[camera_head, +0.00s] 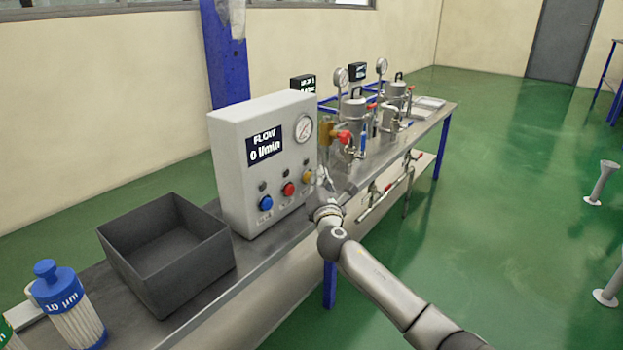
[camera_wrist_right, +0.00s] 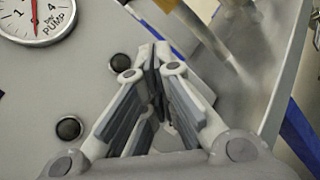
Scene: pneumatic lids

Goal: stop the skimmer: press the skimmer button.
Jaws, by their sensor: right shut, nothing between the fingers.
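A grey control box (camera_head: 258,165) stands on the bench with a display reading "FLOW 0 l/min". Its front has a blue button (camera_head: 265,203), a red button (camera_head: 289,188) and a yellow button (camera_head: 307,176). The labels under them are too small to read, so I cannot tell which is the skimmer button. My right gripper (camera_head: 320,182) is shut and empty, just right of the yellow button; I cannot tell whether it touches. In the right wrist view its fingers (camera_wrist_right: 155,62) are together in front of the panel, and no coloured button shows. My left gripper is out of view.
A pump gauge (camera_wrist_right: 36,14) and dark round lamps (camera_wrist_right: 69,129) are on the panel. A dark open bin (camera_head: 205,238) and a blue-capped filter cartridge (camera_head: 75,310) stand left of the box. Metal filter housings (camera_head: 353,112) with valves and pipes stand behind my gripper.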

